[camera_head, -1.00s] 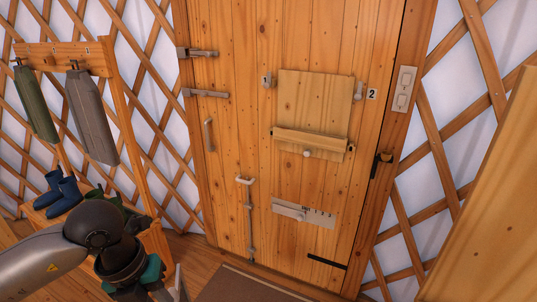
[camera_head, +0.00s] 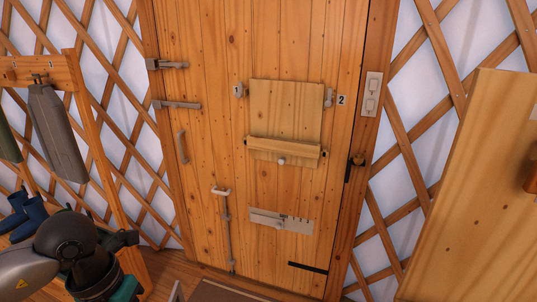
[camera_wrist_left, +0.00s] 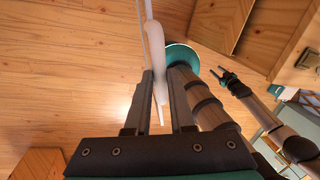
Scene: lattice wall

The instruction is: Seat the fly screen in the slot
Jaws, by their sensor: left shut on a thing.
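My left gripper (camera_wrist_left: 158,95) is shut on a thin, pale, long piece (camera_wrist_left: 154,45), seen nearly edge-on in the left wrist view; it may be the fly screen. In the head view the left arm is at the bottom left, its fingers below the frame. A narrow grey edge (camera_head: 177,293) beside it may be part of the held piece. The wooden door (camera_head: 215,130) carries a square board (camera_head: 286,108) with a ledge (camera_head: 283,149) and a small knob. I cannot make out which part is the slot. My right gripper (camera_wrist_left: 223,77) shows small in the left wrist view; its opening is unclear.
Clips marked 1 and 2 (camera_head: 340,100) flank the board. A scaled slide plate (camera_head: 281,221), a bolt (camera_head: 228,230) and a black latch (camera_head: 354,164) are on the door. A rack with a grey bag (camera_head: 55,135) and blue boots (camera_head: 30,215) stands left. A wooden panel (camera_head: 470,200) stands right.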

